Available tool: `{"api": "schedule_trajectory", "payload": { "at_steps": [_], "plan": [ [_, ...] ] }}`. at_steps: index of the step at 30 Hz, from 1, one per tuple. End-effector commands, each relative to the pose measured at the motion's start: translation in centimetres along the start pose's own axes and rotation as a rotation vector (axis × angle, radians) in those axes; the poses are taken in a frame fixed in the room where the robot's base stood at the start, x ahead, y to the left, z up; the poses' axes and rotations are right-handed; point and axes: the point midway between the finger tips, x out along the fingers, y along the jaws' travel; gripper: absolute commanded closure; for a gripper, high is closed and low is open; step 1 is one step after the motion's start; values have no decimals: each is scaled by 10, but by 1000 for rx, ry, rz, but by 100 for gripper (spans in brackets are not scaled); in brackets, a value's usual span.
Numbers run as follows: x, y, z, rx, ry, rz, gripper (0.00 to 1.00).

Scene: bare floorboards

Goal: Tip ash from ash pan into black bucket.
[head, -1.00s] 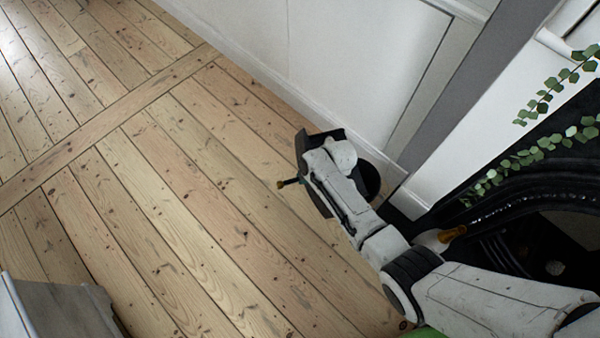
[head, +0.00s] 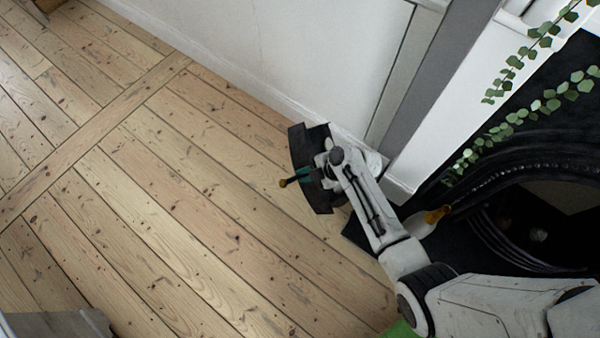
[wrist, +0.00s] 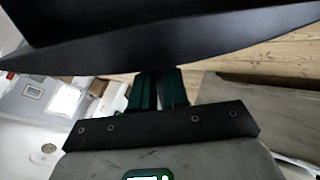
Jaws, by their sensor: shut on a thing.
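In the wrist view a broad black piece with a curved edge, which I take for the ash pan (wrist: 200,48), fills the top. The green fingers of my gripper (wrist: 157,76) reach to it and are shut on it. Its inside and any ash are hidden. In the head view my gripper (head: 292,180) is above the floorboards near the white wall. A short dark stick with a brass-coloured tip shows at the fingers; I cannot tell whether it belongs to the pan. I cannot make out the black bucket in either view.
A black fireplace (head: 490,220) with a dark hearth is at right, with green leafy strands (head: 545,105) hanging over it. A pale object with a brown end (head: 437,214) lies by my arm. Grey furniture (head: 60,325) is at lower left. The floorboards (head: 180,230) between are clear.

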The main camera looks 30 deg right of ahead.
Motion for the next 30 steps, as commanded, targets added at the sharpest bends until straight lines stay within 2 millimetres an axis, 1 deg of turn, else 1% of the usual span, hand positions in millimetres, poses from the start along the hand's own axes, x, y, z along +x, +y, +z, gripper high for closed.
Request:
{"api": "schedule_trajectory", "payload": {
  "at_steps": [3,18,24,30],
  "plan": [
    [-8,0,4,-1,23,35,100],
    [-37,-10,13,0,133,141,100],
    [-45,-11,14,-2,161,170,100],
    [-48,-12,14,-4,171,179,100]
  ]
}}
